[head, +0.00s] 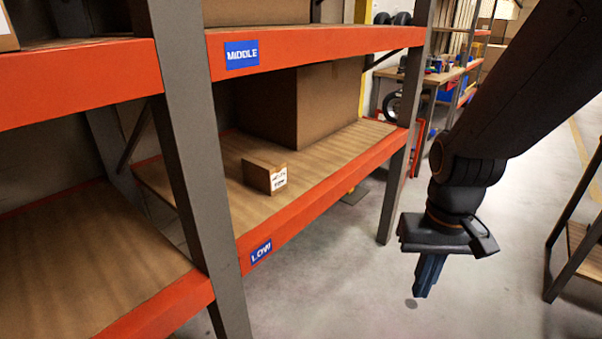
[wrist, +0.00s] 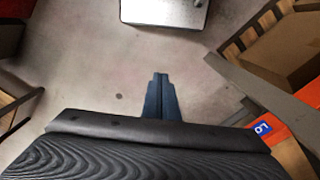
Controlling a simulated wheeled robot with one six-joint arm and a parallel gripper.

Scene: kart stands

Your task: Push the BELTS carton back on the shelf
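A small brown carton (head: 262,174) with a white label sits upright on the low shelf (head: 215,205), near its front edge. The label's print is too small to read for sure, so I cannot confirm that it says BELTS. My gripper (head: 428,275) hangs pointing down over the floor, to the right of the shelf and well apart from the carton. Its blue fingers are together with nothing between them, as the wrist view (wrist: 159,92) also shows. The small carton is not visible in the wrist view.
A large carton (head: 325,100) stands behind the small one on the low shelf, and it shows in the wrist view (wrist: 285,48). The orange middle shelf beam (head: 320,42) passes above. A grey rack post (head: 395,185) stands between gripper and shelf. Floor beneath the gripper is clear.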

